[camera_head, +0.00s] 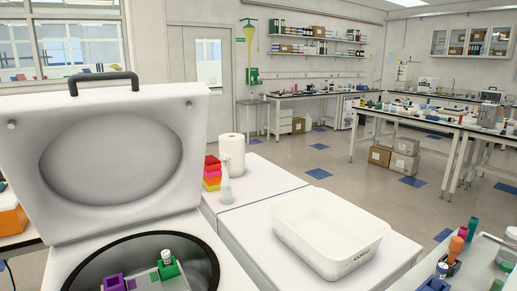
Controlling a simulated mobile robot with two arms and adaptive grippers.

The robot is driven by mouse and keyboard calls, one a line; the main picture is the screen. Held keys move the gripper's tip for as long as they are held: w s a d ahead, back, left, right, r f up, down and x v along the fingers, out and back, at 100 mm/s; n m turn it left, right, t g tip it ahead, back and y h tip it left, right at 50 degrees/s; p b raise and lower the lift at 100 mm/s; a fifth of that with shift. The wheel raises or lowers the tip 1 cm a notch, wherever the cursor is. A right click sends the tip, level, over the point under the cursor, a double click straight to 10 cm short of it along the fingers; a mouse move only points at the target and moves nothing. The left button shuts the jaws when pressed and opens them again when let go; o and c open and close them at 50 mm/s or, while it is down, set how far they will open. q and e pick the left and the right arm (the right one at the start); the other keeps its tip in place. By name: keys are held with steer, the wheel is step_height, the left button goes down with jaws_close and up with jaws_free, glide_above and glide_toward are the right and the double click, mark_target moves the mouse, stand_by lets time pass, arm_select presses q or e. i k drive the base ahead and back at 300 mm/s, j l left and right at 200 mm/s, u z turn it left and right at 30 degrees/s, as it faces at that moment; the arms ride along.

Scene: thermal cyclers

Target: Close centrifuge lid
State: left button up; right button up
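The centrifuge stands at the lower left of the head view. Its white lid (112,161) is raised and upright at the back, with its oval inner face toward me and a dark handle (104,80) on its top edge. The centrifuge body's bowl (203,257) is open below the lid, cut off by the bottom edge of the view. A green holder (167,268) with a white-capped tube and a purple holder (115,283) show inside it. Neither of my grippers is in view.
A white bin (330,232) stands on the white bench right of the centrifuge. An orange box (12,217) is at the left edge. Coloured tubes (457,245) stand at the lower right.

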mark_target(82, 163)
steer(key=k+j, duration=0.1)
steer(key=j, duration=0.55)
steer(key=k+j+u, duration=0.1)
steer(key=j, duration=0.55)
